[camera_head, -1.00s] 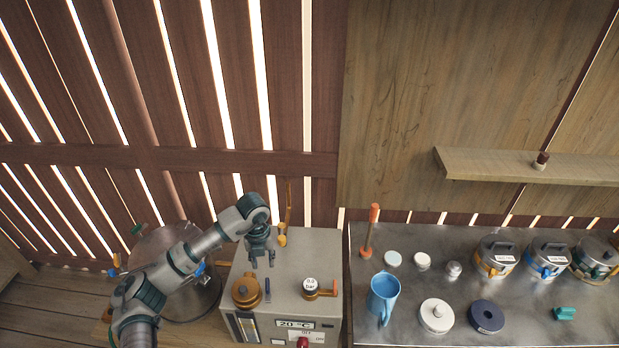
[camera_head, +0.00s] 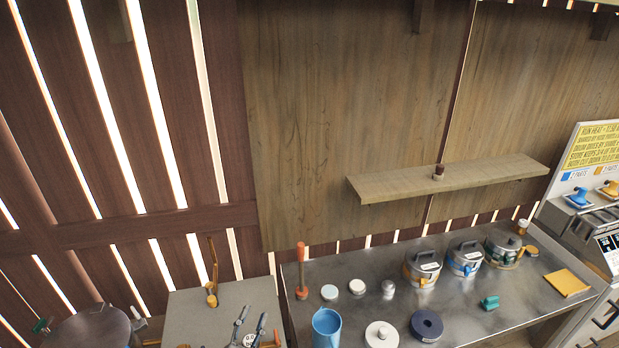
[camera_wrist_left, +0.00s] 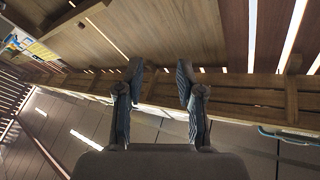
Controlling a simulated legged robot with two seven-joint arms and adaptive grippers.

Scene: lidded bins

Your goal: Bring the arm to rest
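My right gripper is in neither view.
The grey machine box (camera_head: 190,308) stands beside the metal table (camera_head: 452,312). A wooden shelf (camera_head: 400,186) is above. A panel with yellow sign (camera_head: 592,146) stands right.

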